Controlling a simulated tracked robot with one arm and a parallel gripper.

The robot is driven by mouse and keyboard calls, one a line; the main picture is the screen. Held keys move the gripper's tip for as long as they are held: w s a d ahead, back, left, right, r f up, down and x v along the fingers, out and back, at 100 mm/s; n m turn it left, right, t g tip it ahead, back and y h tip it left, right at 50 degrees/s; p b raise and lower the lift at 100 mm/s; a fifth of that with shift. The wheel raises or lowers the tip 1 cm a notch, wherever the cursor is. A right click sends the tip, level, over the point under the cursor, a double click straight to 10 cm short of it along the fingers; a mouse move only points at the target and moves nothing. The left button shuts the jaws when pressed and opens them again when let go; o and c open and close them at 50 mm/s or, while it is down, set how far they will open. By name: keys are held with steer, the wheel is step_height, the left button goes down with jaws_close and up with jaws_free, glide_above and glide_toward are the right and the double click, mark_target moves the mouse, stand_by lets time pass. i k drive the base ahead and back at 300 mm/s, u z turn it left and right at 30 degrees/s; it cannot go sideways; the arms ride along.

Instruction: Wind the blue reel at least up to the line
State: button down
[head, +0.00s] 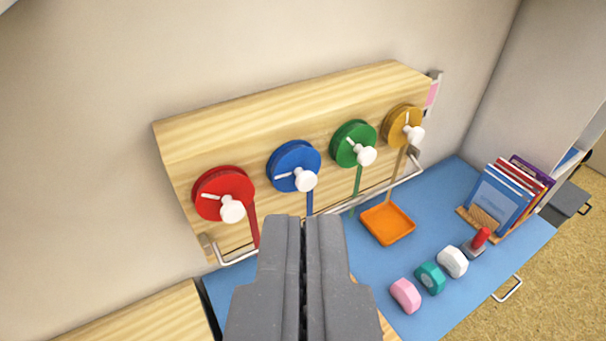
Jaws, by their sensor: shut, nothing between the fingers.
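The blue reel (293,167) is a disc on the front of a wooden board (290,105), second from the left. It has a white crank knob (305,180) at its lower right and a white mark on its face. A blue strap (310,203) hangs down from it and passes behind my gripper, so its lower end and the line are hidden. My gripper (307,218) is shut and empty. In the picture it is just below the blue reel, apart from the knob.
A red reel (222,190), a green reel (352,143) and a yellow reel (402,125) flank it, with white knobs. A metal rail (385,192) runs below. On the blue mat (440,215) are an orange tray (387,223), several small blocks and books (500,192).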

mark_target(294, 165)
steer(key=u, duration=1)
steer(key=k, duration=0.95)
steer(key=z, duration=1.15)
steer(key=i, duration=1)
